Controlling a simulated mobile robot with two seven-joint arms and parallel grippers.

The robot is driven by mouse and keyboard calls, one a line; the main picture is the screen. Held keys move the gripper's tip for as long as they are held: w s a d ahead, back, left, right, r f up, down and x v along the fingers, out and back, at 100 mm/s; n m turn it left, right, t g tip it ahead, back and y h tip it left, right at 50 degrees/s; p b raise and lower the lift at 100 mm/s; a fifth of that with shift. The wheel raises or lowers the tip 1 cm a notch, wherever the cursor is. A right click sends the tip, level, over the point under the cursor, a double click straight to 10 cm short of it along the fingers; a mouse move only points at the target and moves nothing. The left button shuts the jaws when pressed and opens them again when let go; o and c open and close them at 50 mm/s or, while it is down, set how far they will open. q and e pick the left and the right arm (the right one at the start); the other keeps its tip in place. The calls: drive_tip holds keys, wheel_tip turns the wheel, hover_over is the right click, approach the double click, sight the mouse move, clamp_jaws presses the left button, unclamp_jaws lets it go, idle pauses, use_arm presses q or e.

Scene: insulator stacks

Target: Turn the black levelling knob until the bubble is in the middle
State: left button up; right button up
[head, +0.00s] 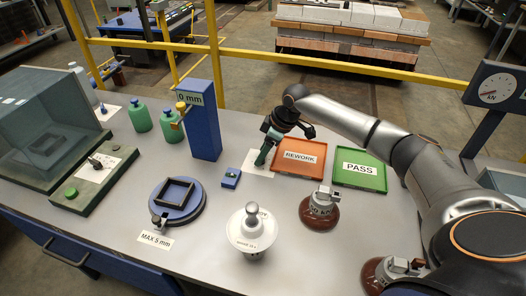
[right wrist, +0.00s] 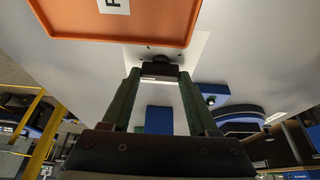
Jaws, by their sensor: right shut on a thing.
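My right gripper (head: 262,158) reaches down to the table just left of the orange tray. In the right wrist view its two green fingers (right wrist: 160,82) are shut on a small black piece (right wrist: 160,71) with a pale strip on its near face. The piece is over or on a white sheet (right wrist: 198,50); I cannot tell whether it is the levelling knob, and the gripper hides it in the head view. A small blue box (head: 231,178) with a light spot on top stands left of the gripper; no bubble can be made out. My left gripper is out of view.
An orange REWORK tray (head: 321,173) and a green PASS tray (head: 382,181) lie right of the gripper. A blue post (head: 204,130) stands to the left. A blue round stand (head: 193,214), a white insulator (head: 251,240) and a brown insulator (head: 319,216) are nearer.

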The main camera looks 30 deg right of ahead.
drive_tip(key=c, duration=0.8)
